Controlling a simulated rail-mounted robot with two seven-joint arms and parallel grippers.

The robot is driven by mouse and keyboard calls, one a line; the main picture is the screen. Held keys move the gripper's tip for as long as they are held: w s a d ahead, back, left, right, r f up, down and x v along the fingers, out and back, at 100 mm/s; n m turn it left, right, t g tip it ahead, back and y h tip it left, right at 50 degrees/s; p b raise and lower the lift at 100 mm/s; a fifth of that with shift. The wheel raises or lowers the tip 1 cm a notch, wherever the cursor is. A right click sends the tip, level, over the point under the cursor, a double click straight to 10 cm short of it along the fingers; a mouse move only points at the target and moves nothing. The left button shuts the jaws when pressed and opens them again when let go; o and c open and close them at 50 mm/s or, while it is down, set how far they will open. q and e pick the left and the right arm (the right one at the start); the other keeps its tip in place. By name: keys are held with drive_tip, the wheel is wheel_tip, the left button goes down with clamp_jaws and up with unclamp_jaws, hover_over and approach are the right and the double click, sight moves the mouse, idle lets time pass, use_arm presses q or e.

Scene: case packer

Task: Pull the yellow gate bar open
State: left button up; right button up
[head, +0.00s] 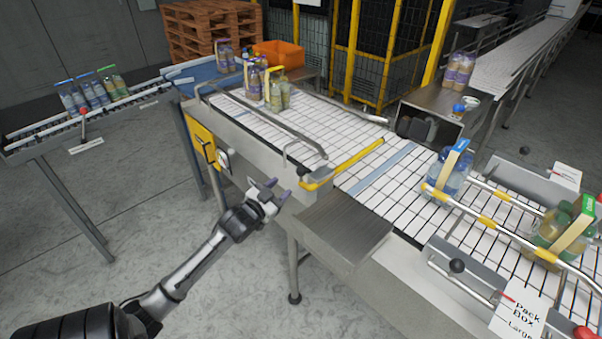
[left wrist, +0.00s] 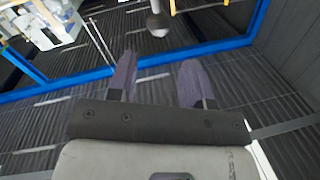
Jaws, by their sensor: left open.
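The yellow gate bar (head: 345,165) lies across the white conveyor belt in the head view, from the near rail to about the far side. Its near end bends at the conveyor's near edge. My left gripper (head: 277,190) is open and empty, beside the conveyor's near side, left of the bar's near end and apart from it. In the left wrist view its two purple fingers (left wrist: 158,75) stand apart with nothing between them. A grey rounded knob (left wrist: 158,24) shows beyond the fingers; I cannot tell what it belongs to. My right gripper is not in view.
Bottle packs (head: 276,91) stand on the belt upstream of the bar. A blue-bottle pack (head: 449,172) and a green one (head: 560,232) stand downstream between rails. A dark metal plate (head: 345,226) juts out near the bar. A yellow control box (head: 201,140) is left of my gripper.

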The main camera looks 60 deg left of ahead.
sight(298, 174)
use_arm(q)
drive_tip(key=p+x, duration=0.1)
drive_tip(key=x, duration=0.9)
drive_tip(key=shift+w, duration=0.4)
drive_tip(key=shift+c, duration=0.4)
clamp_jaws()
